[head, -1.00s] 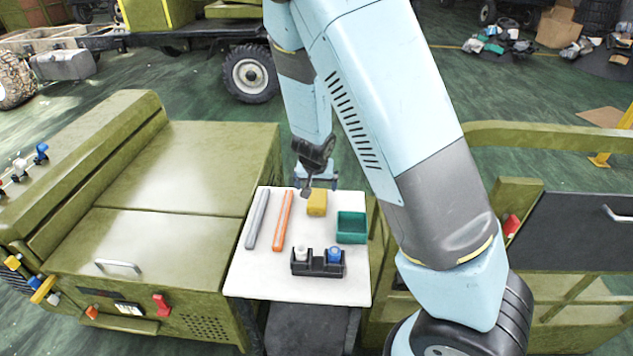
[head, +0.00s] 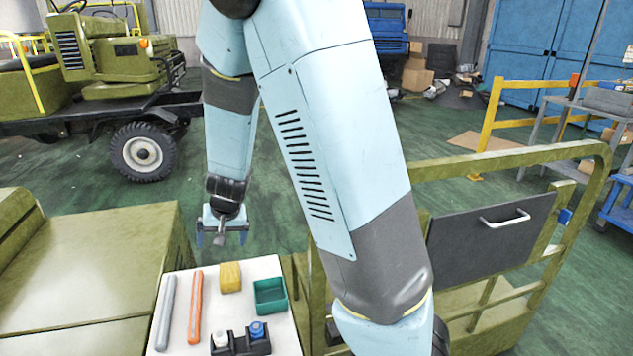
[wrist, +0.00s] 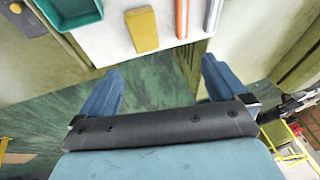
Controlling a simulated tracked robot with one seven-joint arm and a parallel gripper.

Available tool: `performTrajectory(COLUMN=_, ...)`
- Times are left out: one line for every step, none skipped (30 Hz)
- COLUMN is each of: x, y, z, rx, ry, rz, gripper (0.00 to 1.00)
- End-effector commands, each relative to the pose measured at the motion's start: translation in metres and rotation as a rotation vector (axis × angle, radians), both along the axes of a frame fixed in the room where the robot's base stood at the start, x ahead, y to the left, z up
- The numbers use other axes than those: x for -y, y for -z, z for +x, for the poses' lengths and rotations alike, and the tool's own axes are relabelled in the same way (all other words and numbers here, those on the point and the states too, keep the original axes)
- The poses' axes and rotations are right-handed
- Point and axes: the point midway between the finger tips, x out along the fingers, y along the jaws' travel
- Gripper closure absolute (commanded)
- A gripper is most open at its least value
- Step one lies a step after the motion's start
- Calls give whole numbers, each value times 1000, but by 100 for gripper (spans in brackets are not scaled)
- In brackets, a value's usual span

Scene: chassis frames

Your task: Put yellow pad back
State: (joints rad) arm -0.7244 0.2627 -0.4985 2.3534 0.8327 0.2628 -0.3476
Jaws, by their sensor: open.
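The yellow pad (head: 230,277), a small block, lies on the far part of the white tabletop (head: 178,338) in the head view. It also shows at the top of the wrist view (wrist: 142,30), near the tabletop's edge. A green open tray (head: 270,294) sits beside it on the right in the head view. My gripper (head: 222,238) is open and empty, beyond the tabletop's far edge and apart from the pad. In the wrist view its blue fingers (wrist: 160,78) are spread wide, with only green floor between them.
A grey bar (head: 166,312) and an orange bar (head: 195,307) lie left of the pad. A black holder (head: 240,343) with a white and a blue item stands nearer. Olive cabinet (head: 95,275) is left; olive railing (head: 520,155) is right. Open floor lies beyond the tabletop.

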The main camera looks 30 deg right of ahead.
Motion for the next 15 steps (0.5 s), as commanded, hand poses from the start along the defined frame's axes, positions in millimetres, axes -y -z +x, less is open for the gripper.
performTrajectory(x=4, y=-17, z=-4, rx=6, ry=-8, rz=31, gripper=1)
performTrajectory(x=6, y=-25, z=-7, rx=5, ry=-16, rz=44, gripper=1)
performTrajectory(x=8, y=-36, z=-12, rx=7, ry=-26, rz=61, gripper=1)
performTrajectory(x=10, y=-44, z=-15, rx=7, ry=-34, rz=73, gripper=1)
performTrajectory(x=13, y=-52, z=-19, rx=10, ry=-42, rz=83, gripper=1)
performTrajectory(x=16, y=-63, z=-25, rx=12, ry=-53, rz=96, gripper=1)
performTrajectory(x=19, y=-71, z=-28, rx=16, ry=-60, rz=105, gripper=1)
performTrajectory(x=21, y=-79, z=-33, rx=18, ry=-68, rz=112, gripper=1)
performTrajectory(x=25, y=-89, z=-39, rx=23, ry=-79, rz=120, gripper=1)
performTrajectory(x=28, y=-97, z=-43, rx=27, ry=-86, rz=125, gripper=1)
performTrajectory(x=31, y=-105, z=-48, rx=31, ry=-94, rz=128, gripper=1)
performTrajectory(x=36, y=-114, z=-55, rx=35, ry=-104, rz=133, gripper=1)
performTrajectory(x=39, y=-122, z=-60, rx=40, ry=-112, rz=133, gripper=1)
performTrajectory(x=42, y=-128, z=-65, rx=44, ry=-118, rz=134, gripper=1)
performTrajectory(x=47, y=-137, z=-73, rx=50, ry=-127, rz=133, gripper=1)
